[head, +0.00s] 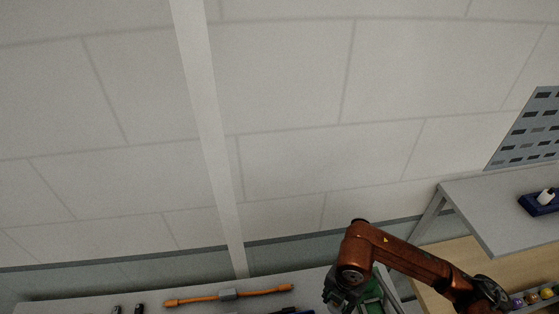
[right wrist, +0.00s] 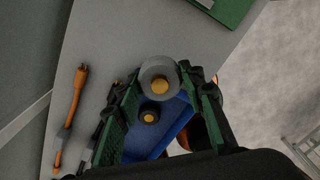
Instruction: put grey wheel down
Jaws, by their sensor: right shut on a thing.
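The grey wheel (right wrist: 158,76), a round grey piece with a yellow-orange centre, shows in the right wrist view between the fingertips of my right gripper (right wrist: 166,84). The gripper is shut on it. Below it is a blue tray (right wrist: 176,124) holding a dark round piece with an orange centre (right wrist: 149,117). The gap between wheel and tray is hard to judge. In the head view my right gripper (head: 350,297) is at the bottom edge, partly cut off, and the wheel cannot be made out there. My left gripper is not in view.
At the right a raised grey shelf (head: 490,215) carries a dark blue tray with a white piece (head: 543,198). Several coloured balls (head: 531,298) are below it.

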